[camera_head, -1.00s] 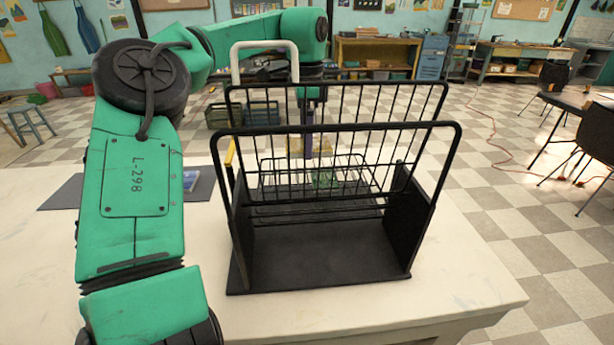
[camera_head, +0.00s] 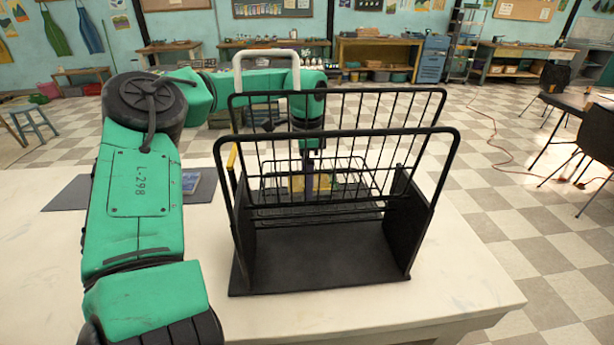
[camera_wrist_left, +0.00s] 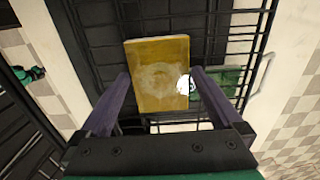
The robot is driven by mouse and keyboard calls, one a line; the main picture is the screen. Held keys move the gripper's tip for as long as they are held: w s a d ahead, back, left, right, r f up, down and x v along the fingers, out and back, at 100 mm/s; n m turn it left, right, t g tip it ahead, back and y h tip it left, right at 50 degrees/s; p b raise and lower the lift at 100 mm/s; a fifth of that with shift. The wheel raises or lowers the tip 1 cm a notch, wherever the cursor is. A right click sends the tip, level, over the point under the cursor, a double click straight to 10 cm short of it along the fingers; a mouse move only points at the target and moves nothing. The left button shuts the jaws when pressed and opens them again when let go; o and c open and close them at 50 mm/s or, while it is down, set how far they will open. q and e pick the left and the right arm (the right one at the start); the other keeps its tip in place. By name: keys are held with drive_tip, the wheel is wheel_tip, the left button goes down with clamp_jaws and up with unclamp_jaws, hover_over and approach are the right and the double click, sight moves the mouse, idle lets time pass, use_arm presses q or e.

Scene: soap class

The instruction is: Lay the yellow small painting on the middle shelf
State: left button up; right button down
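In the head view the painting (camera_head: 297,183) shows behind the wire bars, at the height of the rack's middle wire shelf (camera_head: 330,210). I cannot tell whether it touches the shelf. My left arm reaches around the black rack (camera_head: 320,270) from the left, and its gripper points down behind the rear bars. A green painting (camera_wrist_left: 230,82) lies beside the yellow one, partly hidden by a finger. My right gripper is not in view.
The rack stands on a pale table (camera_head: 470,285) with tall wire frames at front and back. A dark mat (camera_head: 70,195) with a small blue picture (camera_head: 190,181) lies on the left, partly behind my arm. The table's left part is otherwise largely clear.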

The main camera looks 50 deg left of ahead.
use_arm(q)
drive_tip(key=shift+r, duration=0.15)
drive_tip(key=shift+w+r, duration=0.1)
drive_tip(key=shift+r, duration=0.15)
wheel_tip(320, 180, up, 11)
drive_tip(key=b, duration=0.1)
drive_tip(key=shift+r, duration=0.2)
idle(0.3)
